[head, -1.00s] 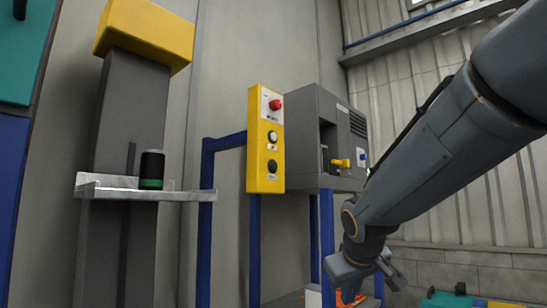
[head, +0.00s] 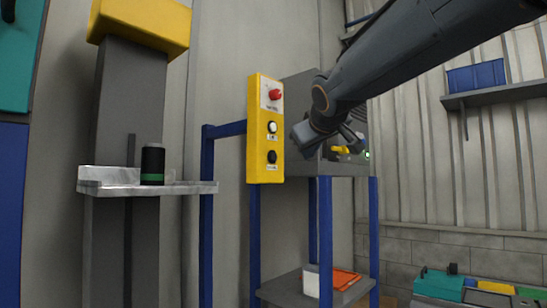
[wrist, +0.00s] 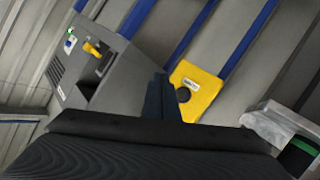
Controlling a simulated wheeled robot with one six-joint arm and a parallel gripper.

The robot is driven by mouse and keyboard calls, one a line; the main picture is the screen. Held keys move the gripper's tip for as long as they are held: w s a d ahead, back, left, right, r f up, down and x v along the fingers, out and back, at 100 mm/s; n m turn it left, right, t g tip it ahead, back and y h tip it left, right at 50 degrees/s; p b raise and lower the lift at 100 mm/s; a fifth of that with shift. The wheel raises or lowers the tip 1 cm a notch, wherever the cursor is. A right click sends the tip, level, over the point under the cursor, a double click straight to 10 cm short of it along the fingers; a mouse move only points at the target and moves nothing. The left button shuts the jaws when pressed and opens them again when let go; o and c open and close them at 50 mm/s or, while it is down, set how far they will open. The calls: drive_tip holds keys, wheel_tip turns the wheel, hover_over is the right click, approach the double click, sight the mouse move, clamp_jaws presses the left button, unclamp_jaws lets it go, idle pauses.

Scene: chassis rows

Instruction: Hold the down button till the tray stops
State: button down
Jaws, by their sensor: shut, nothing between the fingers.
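The yellow button box (head: 266,165) stands upright in the middle of the head view, with a red knob (head: 276,94) on top, a white button (head: 272,127) and a dark lower button (head: 272,157). Their labels are too small to read. The pale tray (head: 105,187) sits on a grey column at left and carries a black can with a green band (head: 152,165). My gripper (head: 298,140) is shut and empty, just right of the box. In the wrist view, its dark fingers (wrist: 160,92) appear close beside the dark button (wrist: 183,94); I cannot tell whether they touch it.
A grey machine (wrist: 105,65) with a yellow lever stands right of the box, behind my gripper. Blue posts (head: 326,240) carry it above a lower shelf with an orange item (head: 345,279). A blue bin (head: 476,76) sits on a wall shelf.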

sight(273, 157)
drive_tip(key=w+a+b, duration=0.2)
drive_tip(key=w+a, duration=0.3)
drive_tip(key=a, duration=0.2)
drive_tip(key=shift+w, duration=0.2)
drive_tip(key=shift+w+a, duration=0.1)
idle(2.2)
drive_tip(key=shift+w+a, duration=0.15)
drive_tip(key=shift+a, duration=0.05)
